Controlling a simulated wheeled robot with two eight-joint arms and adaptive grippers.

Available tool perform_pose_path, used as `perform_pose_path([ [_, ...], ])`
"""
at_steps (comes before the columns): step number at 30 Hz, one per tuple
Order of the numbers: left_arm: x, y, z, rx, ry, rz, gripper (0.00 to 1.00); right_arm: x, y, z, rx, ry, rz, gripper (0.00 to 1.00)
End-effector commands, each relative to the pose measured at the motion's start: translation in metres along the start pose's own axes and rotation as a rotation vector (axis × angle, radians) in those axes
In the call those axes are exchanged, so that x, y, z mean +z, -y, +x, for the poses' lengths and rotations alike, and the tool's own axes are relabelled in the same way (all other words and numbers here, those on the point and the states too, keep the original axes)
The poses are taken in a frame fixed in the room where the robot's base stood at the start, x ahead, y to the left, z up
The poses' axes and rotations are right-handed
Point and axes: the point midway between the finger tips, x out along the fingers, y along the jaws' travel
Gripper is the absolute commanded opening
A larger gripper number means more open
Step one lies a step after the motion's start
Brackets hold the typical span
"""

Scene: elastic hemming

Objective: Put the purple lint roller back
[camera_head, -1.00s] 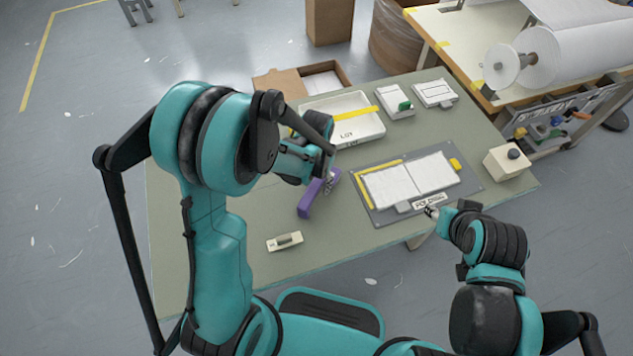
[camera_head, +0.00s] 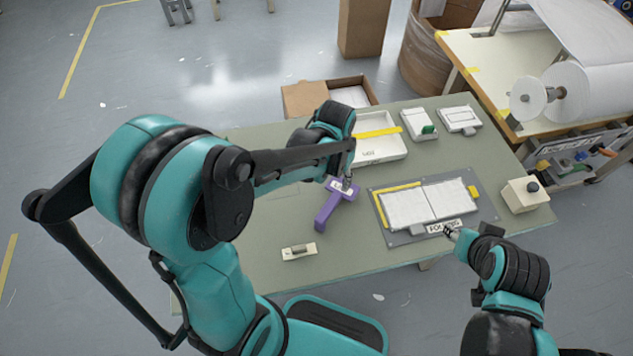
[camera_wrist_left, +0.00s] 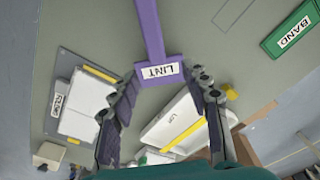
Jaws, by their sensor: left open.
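The purple lint roller (camera_head: 324,215) lies on the green table, left of the grey mat. In the left wrist view its handle (camera_wrist_left: 149,28) points to the top, and its wider end bears a "LINT" label. My left gripper (camera_head: 346,184) is over that labelled end. In the left wrist view the gripper (camera_wrist_left: 163,78) is open, its fingers on either side of the labelled end; I cannot tell whether they touch it. My right gripper (camera_head: 449,233) is at the mat's front edge; its jaws are too small to read.
A white tray (camera_head: 390,150) marked "LOT" with a yellow strip stands behind. The grey mat (camera_head: 480,213) carries white fabric. A green "BAND" piece (camera_wrist_left: 289,30) and a small pale block (camera_head: 299,251) lie on the table. A box with a dark knob (camera_head: 525,195) is at right.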

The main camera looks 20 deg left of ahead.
Motion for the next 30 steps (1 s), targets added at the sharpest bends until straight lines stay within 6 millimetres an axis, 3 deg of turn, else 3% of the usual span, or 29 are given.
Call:
perform_pose_path([
  [1, 0.009, 0.003, -0.017, -0.004, -0.038, -0.014, 0.47, 0.0, 0.0, 0.0, 0.0, 0.0, 0.0, 0.4],
  [6, 0.034, 0.012, -0.064, -0.017, -0.189, -0.06, 0.47, 0.0, 0.0, 0.0, 0.0, 0.0, 0.0, 0.4],
  [12, 0.068, 0.019, -0.101, -0.035, -0.364, -0.113, 0.47, 0.0, 0.0, 0.0, 0.0, 0.0, 0.0, 0.4],
  [19, 0.094, 0.023, -0.115, -0.049, -0.498, -0.149, 0.47, 0.0, 0.0, 0.0, 0.0, 0.0, 0.0, 0.4],
  [30, 0.098, 0.024, -0.118, -0.052, -0.531, -0.158, 0.47, 0.0, 0.0, 0.0, 0.0, 0.0, 0.0, 0.4],
])
